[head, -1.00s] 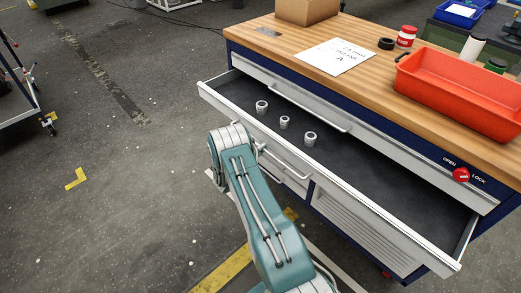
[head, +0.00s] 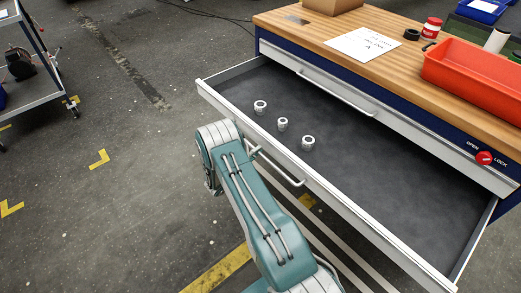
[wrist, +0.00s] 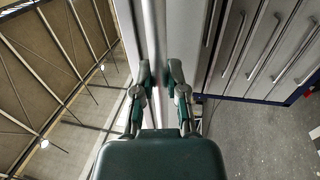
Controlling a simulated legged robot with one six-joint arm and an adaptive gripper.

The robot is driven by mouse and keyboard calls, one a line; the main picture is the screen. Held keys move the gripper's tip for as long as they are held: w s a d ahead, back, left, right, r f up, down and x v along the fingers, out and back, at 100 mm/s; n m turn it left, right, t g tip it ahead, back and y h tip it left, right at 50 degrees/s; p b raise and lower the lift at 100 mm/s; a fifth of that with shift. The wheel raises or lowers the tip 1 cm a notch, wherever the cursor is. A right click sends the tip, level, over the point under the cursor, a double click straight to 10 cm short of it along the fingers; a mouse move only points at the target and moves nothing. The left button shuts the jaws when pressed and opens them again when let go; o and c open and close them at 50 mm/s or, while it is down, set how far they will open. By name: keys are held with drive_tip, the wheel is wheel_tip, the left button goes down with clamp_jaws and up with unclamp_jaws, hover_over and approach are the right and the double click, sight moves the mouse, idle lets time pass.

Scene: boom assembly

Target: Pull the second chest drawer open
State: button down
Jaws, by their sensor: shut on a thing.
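The second chest drawer (head: 350,145) stands far out from the chest, with a dark floor and a light front. Its bar handle (head: 275,165) shows on the front beside my arm. In the wrist view my gripper (wrist: 160,76) has its two fingers closed on the handle bar (wrist: 158,60), one finger on each side. In the head view my arm hides the gripper. Three small metal fittings (head: 260,107) (head: 282,124) (head: 308,143) stand in the drawer.
The closed top drawer (head: 335,92) lies above, under the wooden worktop (head: 390,75). A red tray (head: 475,75), paper (head: 362,44) and a red jar (head: 431,28) are on top. A trolley (head: 35,80) stands far left. Floor left of my arm is clear.

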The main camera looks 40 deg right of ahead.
drive_tip(key=shift+s+a+f, duration=0.1)
drive_tip(key=shift+a+f, duration=0.1)
drive_tip(key=shift+a, duration=0.15)
drive_tip(key=c, duration=0.7)
unclamp_jaws()
drive_tip(key=shift+d+f, duration=0.1)
drive_tip(key=shift+d, duration=0.3)
drive_tip(key=shift+r, duration=0.2)
drive_tip(key=shift+a, duration=0.35)
drive_tip(key=v, duration=1.1)
drive_tip(key=shift+a+f, duration=0.2)
